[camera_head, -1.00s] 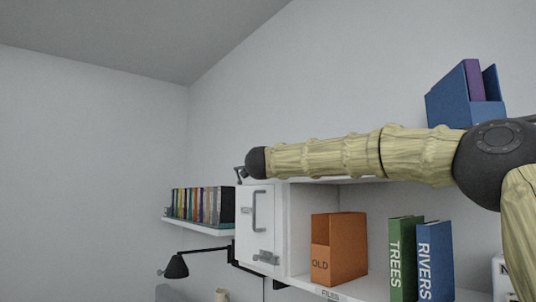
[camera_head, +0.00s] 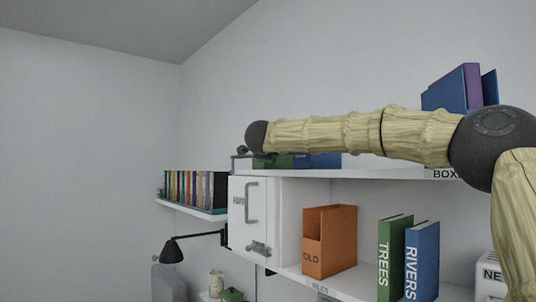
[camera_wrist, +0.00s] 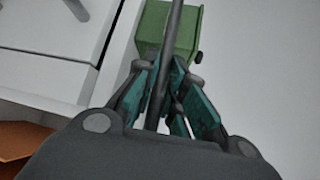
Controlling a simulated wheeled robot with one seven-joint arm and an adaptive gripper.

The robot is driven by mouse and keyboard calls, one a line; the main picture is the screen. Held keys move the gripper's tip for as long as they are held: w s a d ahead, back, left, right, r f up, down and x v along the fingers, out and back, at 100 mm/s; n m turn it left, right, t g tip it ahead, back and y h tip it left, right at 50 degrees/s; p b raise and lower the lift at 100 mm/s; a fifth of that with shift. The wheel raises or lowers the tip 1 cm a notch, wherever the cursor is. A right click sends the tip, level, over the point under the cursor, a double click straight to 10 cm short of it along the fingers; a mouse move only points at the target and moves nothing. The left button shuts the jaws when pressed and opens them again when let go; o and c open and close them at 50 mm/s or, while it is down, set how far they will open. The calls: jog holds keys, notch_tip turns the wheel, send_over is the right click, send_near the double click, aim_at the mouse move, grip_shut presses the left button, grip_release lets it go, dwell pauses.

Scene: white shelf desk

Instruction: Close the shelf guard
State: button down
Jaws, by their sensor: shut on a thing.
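In the wrist view my gripper (camera_wrist: 168,85) is shut on a thin dark rod (camera_wrist: 177,25), which passes lengthwise between its fingers. The rod looks like the shelf guard's bar. In the head view my gripper (camera_head: 243,154) is small and dark at the arm's left end, by the left end of the upper white shelf (camera_head: 380,174). Most of the guard is hidden behind my arm there, so its angle cannot be told.
A green box (camera_wrist: 168,32) is just beyond my fingers. Below the upper shelf are a white cabinet door (camera_head: 240,215), an orange file box (camera_head: 330,240), and green (camera_head: 394,258) and blue (camera_head: 422,260) binders. A blue box (camera_head: 445,95) stands upper right. A black lamp (camera_head: 172,250) is lower left.

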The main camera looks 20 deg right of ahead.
jog(key=c, duration=1.5)
grip_release()
jog(key=shift+d, duration=0.15)
jog(key=shift+s+a, duration=0.25)
jog(key=shift+a, duration=0.05)
jog(key=v, duration=1.1)
jog(key=shift+s, duration=0.2)
jog(key=shift+d, duration=0.1)
